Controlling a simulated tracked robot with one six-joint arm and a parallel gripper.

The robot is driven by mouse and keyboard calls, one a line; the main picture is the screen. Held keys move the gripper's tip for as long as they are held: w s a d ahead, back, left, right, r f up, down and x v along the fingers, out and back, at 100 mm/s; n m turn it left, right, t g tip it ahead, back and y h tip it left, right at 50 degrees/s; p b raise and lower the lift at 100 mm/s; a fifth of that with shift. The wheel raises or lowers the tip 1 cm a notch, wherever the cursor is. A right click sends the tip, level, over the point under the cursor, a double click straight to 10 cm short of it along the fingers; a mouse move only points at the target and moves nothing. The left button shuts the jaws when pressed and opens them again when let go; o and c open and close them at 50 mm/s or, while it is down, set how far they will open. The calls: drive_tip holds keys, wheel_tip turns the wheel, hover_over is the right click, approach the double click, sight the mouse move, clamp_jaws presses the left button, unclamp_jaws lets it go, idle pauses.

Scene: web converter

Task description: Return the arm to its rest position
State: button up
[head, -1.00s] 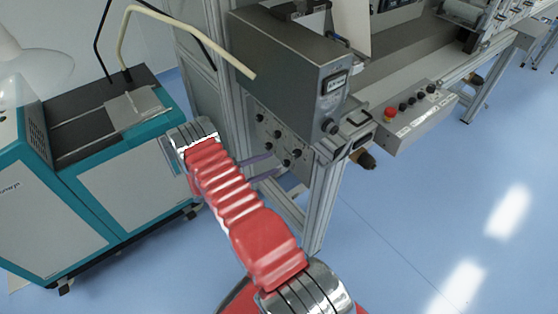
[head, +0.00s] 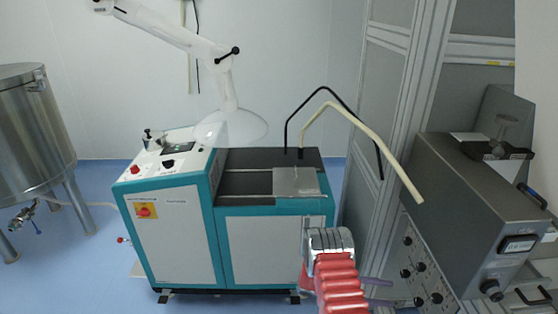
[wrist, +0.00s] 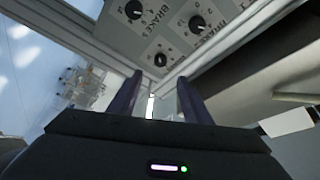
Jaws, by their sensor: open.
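My arm shows in the head view as a red ribbed sleeve (head: 342,290) with a chrome joint (head: 330,243) at its top. Beyond it, the two purple fingers of my gripper (head: 395,292) point right, in front of the grey knob panel (head: 422,262) of the machine. In the wrist view my gripper (wrist: 156,95) is open, with a gap between its fingers and nothing held. The knob panel (wrist: 160,30) shows just beyond the fingertips, upside down. I cannot tell how far the tips are from it.
A teal and white cabinet machine (head: 268,255) stands left of my arm, with bent black and cream rods (head: 335,105) above it. A grey control box (head: 470,215) and metal frame are close on the right. A steel tank (head: 35,130) stands far left; blue floor lies between.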

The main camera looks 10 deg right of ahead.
drive_tip(key=s+a+f+m+y, duration=0.2)
drive_tip(key=s+f+m+y, duration=0.1)
drive_tip(key=s+f+m, duration=0.4)
drive_tip(key=a+r+m+y, duration=0.6)
drive_tip(key=r+m, duration=0.1)
drive_tip(key=m, duration=0.5)
drive_tip(key=s+a+r+m+t+y, duration=0.2)
drive_tip(key=a+r+m+t+y, duration=0.5)
drive_tip(key=a+r+m, duration=1)
drive_tip(key=s+a+r+t, duration=0.2)
drive_tip(key=r+t, duration=0.1)
drive_tip(key=r, duration=0.3)
drive_tip(key=s+a+r+t, duration=0.2)
drive_tip(key=r+t, duration=0.1)
drive_tip(key=r, duration=0.3)
drive_tip(key=s+a+r+t+y, duration=0.1)
drive_tip(key=s+a+r+t, duration=0.1)
drive_tip(key=r, duration=0.5)
drive_tip(key=shift+s+n+t, duration=0.15)
drive_tip(key=shift+n+t, duration=0.15)
drive_tip(key=shift+t, duration=0.4)
